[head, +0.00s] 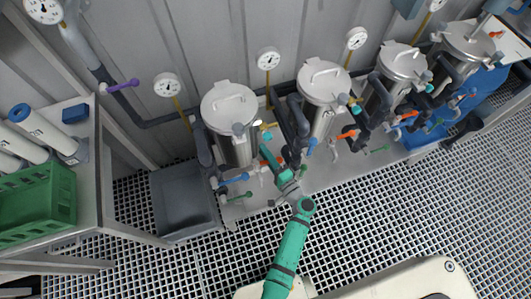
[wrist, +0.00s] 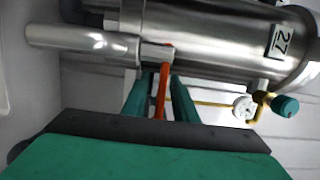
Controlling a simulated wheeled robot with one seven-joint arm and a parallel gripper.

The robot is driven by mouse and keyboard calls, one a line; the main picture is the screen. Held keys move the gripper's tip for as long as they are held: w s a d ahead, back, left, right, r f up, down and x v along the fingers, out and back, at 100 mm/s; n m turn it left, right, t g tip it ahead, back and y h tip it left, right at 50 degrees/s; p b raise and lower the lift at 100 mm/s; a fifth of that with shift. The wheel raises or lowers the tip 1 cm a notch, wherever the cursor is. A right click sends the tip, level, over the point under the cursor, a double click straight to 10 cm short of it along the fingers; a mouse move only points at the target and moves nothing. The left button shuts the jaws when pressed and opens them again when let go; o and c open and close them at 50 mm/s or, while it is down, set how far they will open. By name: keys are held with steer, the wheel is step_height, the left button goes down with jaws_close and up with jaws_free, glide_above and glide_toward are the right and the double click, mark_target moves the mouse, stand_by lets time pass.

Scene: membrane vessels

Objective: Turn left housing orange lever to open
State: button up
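The left housing (head: 230,130) is an upright steel vessel with a lid, the leftmost of the row in the head view. In the wrist view its steel body (wrist: 220,35) fills the top and bears the label 27. The orange lever (wrist: 161,95) hangs from a steel pipe fitting in the wrist view, between my two green fingers. My gripper (wrist: 162,98) is open around the lever, with narrow gaps visible at its sides. In the head view my gripper (head: 269,157) reaches the low piping right of the left housing, and largely hides the lever there.
More steel housings (head: 323,85) with orange, blue and green handles stand to the right. A blue handle (head: 234,180) is close left of my gripper. A gauge (wrist: 243,107) and teal knob (wrist: 286,105) are at right in the wrist view. Grated floor (head: 390,210) is open in front.

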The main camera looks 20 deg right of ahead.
jaws_close()
stand_by(1.3)
